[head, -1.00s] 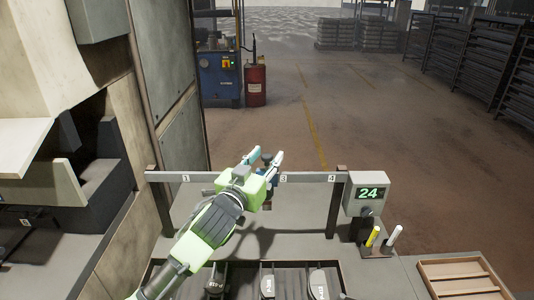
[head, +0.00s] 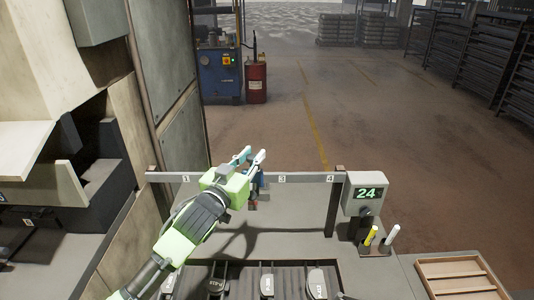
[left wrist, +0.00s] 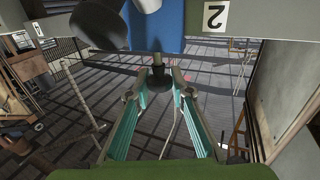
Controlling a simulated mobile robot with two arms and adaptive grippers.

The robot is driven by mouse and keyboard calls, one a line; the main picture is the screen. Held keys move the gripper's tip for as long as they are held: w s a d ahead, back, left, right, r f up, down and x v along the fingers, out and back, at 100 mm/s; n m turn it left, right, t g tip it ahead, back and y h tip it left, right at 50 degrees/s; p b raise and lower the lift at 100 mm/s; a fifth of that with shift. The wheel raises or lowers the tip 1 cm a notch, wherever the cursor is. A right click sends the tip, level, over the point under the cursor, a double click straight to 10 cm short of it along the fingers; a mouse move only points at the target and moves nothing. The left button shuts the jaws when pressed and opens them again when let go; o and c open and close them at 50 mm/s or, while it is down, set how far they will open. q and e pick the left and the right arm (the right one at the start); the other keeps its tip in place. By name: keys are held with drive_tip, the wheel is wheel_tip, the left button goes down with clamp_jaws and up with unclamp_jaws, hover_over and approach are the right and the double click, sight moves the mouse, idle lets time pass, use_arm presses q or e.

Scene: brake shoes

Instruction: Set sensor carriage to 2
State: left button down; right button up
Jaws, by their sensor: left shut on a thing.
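The sensor carriage (head: 259,183) is a blue block on the grey rail (head: 305,178). It sits left of the 3 mark (head: 282,178) in the head view. My left gripper (head: 255,156) is over it, its fingers closed around the dark knob (left wrist: 158,80) of the carriage. In the left wrist view the blue carriage (left wrist: 157,25) is right beside the 2 mark (left wrist: 215,16), which appears upside down and just right of the carriage. In the head view the 2 mark is hidden behind my gripper. My right gripper is not in view.
The 1 mark (head: 185,178) and 4 mark (head: 330,178) show on the rail. A display box (head: 366,194) reading 24 stands at its right end, with yellow and white markers (head: 380,236) below. Brake shoes (head: 267,284) lie in front; a wooden tray (head: 455,262) is at right.

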use_arm(q)
drive_tip(key=a+p, duration=0.1)
drive_tip(key=a, duration=0.8)
drive_tip(key=shift+a+p, duration=0.3)
drive_tip(key=shift+a, duration=0.1)
drive_tip(key=c, duration=1.8)
unclamp_jaws()
drive_tip(key=shift+a, duration=0.1)
drive_tip(key=shift+c, duration=0.2)
drive_tip(key=v, duration=1.2)
